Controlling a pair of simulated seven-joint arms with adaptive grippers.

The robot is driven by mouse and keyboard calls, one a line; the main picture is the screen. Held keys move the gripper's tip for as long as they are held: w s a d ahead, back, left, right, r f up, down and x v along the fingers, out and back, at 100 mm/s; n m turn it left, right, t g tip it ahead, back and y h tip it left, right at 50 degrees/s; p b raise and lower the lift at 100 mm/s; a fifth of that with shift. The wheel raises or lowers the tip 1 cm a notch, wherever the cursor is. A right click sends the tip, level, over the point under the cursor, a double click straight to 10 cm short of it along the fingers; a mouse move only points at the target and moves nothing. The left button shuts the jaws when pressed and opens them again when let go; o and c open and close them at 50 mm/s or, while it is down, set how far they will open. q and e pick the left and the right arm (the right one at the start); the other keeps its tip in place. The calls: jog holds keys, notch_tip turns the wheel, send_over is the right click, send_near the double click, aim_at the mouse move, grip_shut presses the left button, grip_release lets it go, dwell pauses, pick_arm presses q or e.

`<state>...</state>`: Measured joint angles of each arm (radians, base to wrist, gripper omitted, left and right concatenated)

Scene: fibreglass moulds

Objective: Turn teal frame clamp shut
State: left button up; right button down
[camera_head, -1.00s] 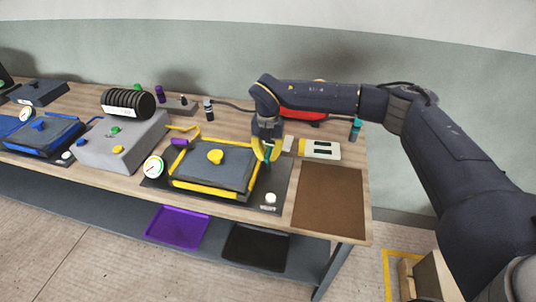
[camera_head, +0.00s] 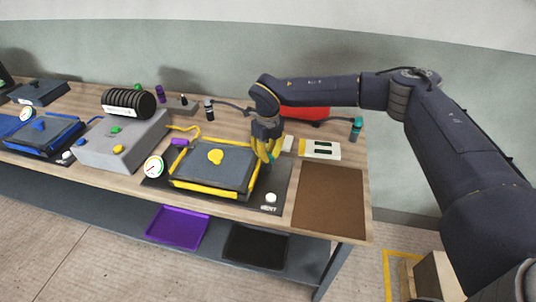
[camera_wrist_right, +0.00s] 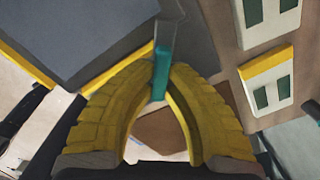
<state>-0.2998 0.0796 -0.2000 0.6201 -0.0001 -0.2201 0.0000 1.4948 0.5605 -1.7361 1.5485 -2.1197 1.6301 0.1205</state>
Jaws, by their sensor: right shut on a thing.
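The teal frame clamp (camera_wrist_right: 162,72) is a slim teal piece at the edge of the yellow-edged mould (camera_head: 212,165). In the right wrist view its teal part lies between the tips of my right gripper (camera_wrist_right: 162,82), which is shut on it. In the head view my right gripper (camera_head: 268,157), with yellow fingers, is at the right side of the mould and hides most of the clamp. The mould has a grey top with a yellow knob (camera_head: 215,157) and yellow bars along its edges. My left gripper is not in view.
A white and yellow block with dark slots (camera_head: 320,149) stands to the right of the gripper. A brown mat (camera_head: 329,196) lies at the bench's right end. A dial gauge (camera_head: 153,166) and a grey box (camera_head: 122,141) are to the left. A red object (camera_head: 305,113) is behind the arm.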

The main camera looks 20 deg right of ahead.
jog(key=n, duration=0.3)
jog(key=shift+n, duration=0.4)
jog(key=shift+s+f+n, duration=0.1)
jog(key=shift+n, duration=1.7)
jog(key=c, duration=1.4)
grip_release()
notch_tip(320, 180, up, 12)
jog(key=shift+a, duration=0.1)
